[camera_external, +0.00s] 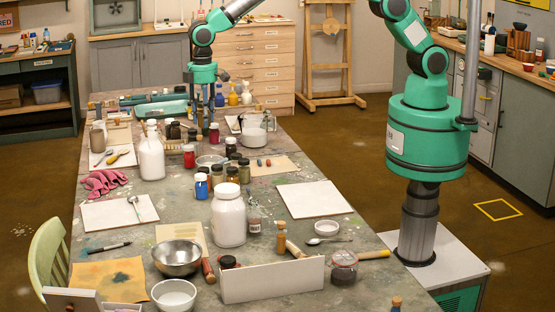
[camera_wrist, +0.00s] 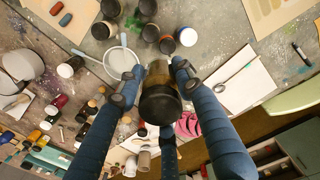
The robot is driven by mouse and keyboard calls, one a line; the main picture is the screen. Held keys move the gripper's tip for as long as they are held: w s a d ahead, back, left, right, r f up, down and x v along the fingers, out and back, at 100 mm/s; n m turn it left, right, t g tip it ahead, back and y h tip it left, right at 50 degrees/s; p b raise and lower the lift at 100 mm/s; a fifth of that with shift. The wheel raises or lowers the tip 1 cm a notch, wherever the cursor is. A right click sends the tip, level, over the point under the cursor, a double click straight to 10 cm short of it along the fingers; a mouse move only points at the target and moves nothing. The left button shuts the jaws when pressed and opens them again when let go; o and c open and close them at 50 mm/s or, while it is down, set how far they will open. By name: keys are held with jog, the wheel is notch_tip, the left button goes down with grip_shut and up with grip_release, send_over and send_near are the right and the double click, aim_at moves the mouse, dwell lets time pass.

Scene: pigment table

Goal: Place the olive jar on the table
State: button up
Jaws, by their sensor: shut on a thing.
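My gripper (camera_wrist: 155,75) is shut on the olive jar (camera_wrist: 156,76). In the wrist view the jar shows between the blue fingers, its dark round end towards the camera and an olive-brown side visible beyond. In the external view my gripper (camera_external: 207,98) points down over the far part of the paint-stained table (camera_external: 270,215). The fingers largely hide the jar there, and its gap above the table cannot be judged.
Several dark-lidded jars (camera_external: 232,174) and a pale bowl (camera_wrist: 121,63) crowd the table middle. A white bottle (camera_external: 151,158) and a red jar (camera_external: 189,156) stand nearby. A grey pot (camera_external: 253,136) is to the right. Bare tabletop shows between the white boards (camera_external: 313,199).

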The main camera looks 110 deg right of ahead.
jog(key=s+a+n+p, duration=0.15)
jog(key=s+a, duration=0.25)
jog(key=a, duration=1)
jog(key=s+a+n, duration=0.2)
jog(key=s+a, duration=0.3)
jog(key=a, duration=0.8)
jog(key=s+a+n, duration=0.2)
jog(key=s+a, duration=0.2)
jog(key=a, duration=1)
jog(key=s+a+n+p, duration=0.2)
jog(key=s+a+n, duration=0.2)
jog(key=s+a, duration=2.4)
jog(key=f, duration=1.1)
jog(key=d+f, duration=0.1)
jog(key=f, duration=0.5)
jog(key=shift+s+f, duration=0.2)
jog(key=shift+f, duration=0.15)
jog(key=shift+w+a+f, duration=0.25)
jog(key=shift+w+a, duration=1.25)
jog(key=shift+a, duration=0.7)
jog(key=shift+w+a+f, duration=0.25)
jog(key=shift+w+a, duration=1.2)
jog(key=shift+a, duration=0.8)
jog(key=shift+w+a+f, duration=0.25)
jog(key=shift+w+a, duration=1.25)
jog(key=shift+a, duration=0.7)
